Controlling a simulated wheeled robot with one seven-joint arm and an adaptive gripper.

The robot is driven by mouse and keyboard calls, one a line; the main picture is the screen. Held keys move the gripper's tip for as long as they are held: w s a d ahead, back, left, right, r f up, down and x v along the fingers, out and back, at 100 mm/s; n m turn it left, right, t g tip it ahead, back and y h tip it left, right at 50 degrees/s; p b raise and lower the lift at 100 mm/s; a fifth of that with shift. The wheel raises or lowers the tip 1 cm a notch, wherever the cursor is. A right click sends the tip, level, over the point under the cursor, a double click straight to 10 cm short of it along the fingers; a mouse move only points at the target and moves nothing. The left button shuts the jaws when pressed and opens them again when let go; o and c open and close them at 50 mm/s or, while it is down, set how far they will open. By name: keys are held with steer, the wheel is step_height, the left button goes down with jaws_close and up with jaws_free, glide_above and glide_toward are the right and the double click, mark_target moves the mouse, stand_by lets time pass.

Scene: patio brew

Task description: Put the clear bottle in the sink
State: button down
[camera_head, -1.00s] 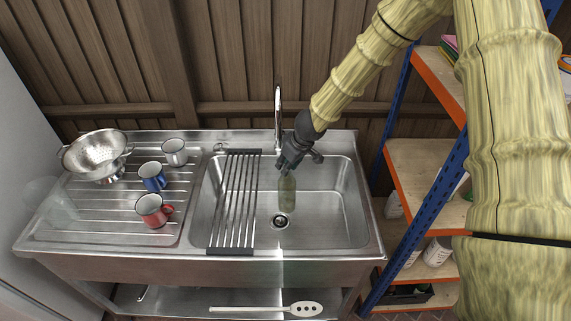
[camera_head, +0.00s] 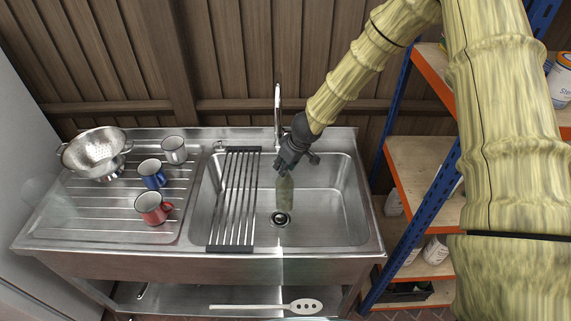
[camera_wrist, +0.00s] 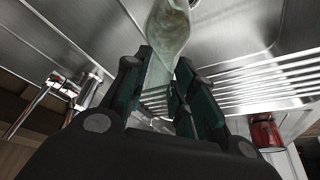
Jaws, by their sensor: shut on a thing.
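The clear bottle (camera_head: 285,194), greenish and see-through, hangs upright in the sink basin (camera_head: 330,205), just behind the drain. My gripper (camera_head: 286,172) is shut on its upper part, above the basin floor. In the wrist view the bottle (camera_wrist: 168,30) runs out from between the dark green finger pads of my gripper (camera_wrist: 170,90). I cannot tell whether the bottle's base touches the basin floor.
A roll-up rack (camera_head: 235,200) lies across the basin's left part. The tap (camera_head: 278,115) rises behind the basin, close to my gripper. A colander (camera_head: 95,152), a red mug (camera_head: 153,208) and other mugs stand on the drainboard. Shelves (camera_head: 425,170) stand at right.

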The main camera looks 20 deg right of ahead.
steer(key=c, duration=1.2)
jaws_free()
steer(key=shift+o, duration=0.2)
steer(key=shift+r, duration=0.15)
steer(key=p+v, duration=0.5)
steer(key=v, duration=0.8)
steer(key=shift+p, duration=0.4)
steer(key=shift+w, duration=0.1)
